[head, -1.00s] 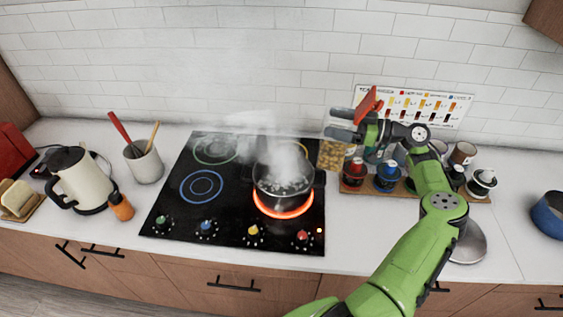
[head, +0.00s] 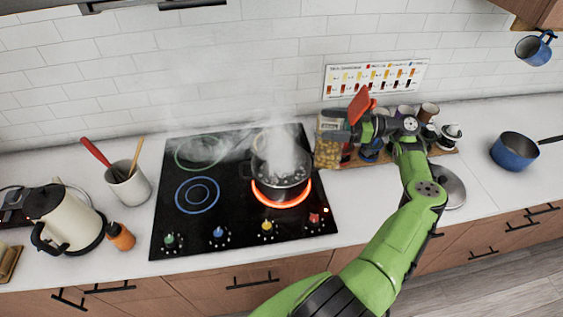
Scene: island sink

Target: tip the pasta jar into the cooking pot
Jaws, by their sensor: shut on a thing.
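The pasta jar (head: 327,154), clear with yellow pasta inside, stands about upright just right of the hob's back right corner. My gripper (head: 332,124) is shut on the jar near its top; the fingers hide its upper part. I cannot tell whether the jar's base touches the counter. The dark cooking pot (head: 281,178) sits on the glowing red front right burner, to the left of the jar and apart from it. Thick steam hides part of the pot's opening.
A wooden rack (head: 440,152) with several cups and bottles is close right of the jar. A blue saucepan (head: 514,152) stands further right. A utensil crock (head: 129,186), kettle (head: 66,220) and orange bottle (head: 120,236) are left of the black hob (head: 183,232).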

